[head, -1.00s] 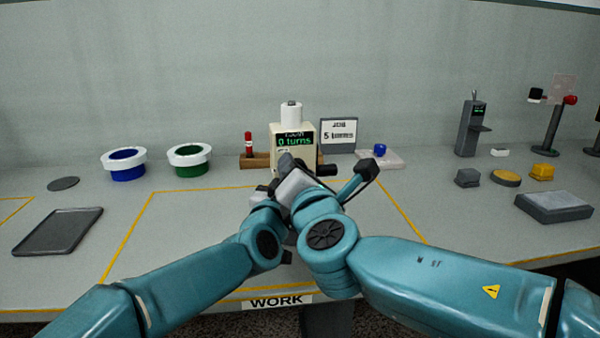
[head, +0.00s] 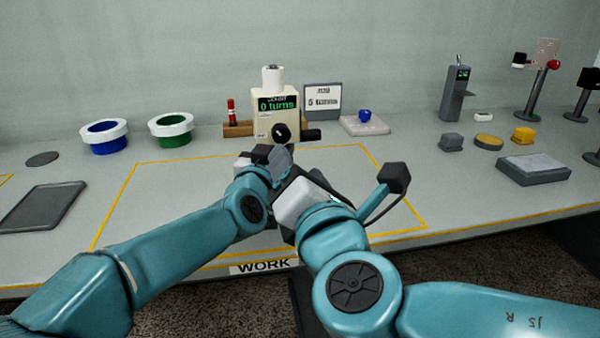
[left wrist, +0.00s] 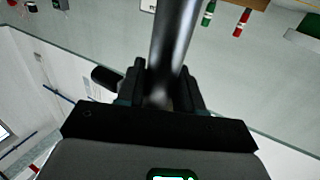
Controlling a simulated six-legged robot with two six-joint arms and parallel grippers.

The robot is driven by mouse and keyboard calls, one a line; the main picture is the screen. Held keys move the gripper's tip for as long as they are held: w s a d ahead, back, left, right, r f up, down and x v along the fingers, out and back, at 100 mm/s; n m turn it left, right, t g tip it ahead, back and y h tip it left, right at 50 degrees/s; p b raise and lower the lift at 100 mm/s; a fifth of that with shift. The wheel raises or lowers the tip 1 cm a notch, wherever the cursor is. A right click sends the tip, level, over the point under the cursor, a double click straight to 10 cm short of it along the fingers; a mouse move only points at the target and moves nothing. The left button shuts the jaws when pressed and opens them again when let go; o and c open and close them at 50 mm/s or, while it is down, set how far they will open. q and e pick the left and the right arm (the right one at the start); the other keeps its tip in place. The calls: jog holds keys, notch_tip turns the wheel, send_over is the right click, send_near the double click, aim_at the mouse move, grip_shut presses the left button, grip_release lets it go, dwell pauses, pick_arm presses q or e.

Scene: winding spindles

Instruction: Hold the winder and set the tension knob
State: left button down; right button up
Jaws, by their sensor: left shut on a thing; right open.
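The winder (head: 288,119) is a beige box with a green display reading 0 turns and a white spool (head: 273,76) on top. A round black knob (head: 280,133) is on its front; a black handle (head: 312,135) sticks out to the right. My left gripper (head: 257,155) is at the winder's lower front. In the left wrist view its fingers (left wrist: 160,95) are shut on a dark shiny bar (left wrist: 176,40); I cannot tell which part this is. My right gripper (head: 279,160) is open, below and in front of the knob, apart from it. It partly overlaps the left gripper in view.
A red tube (head: 231,110) stands in a wooden rack left of the winder. A job sign (head: 322,100) and a pale pad (head: 377,128) with a blue piece are on its right. The yellow-outlined work area is clear beside my arms.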

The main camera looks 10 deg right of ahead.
pick_arm(q)
jog(key=shift+f, duration=0.3)
pick_arm(e)
jog(key=shift+s, duration=0.3)
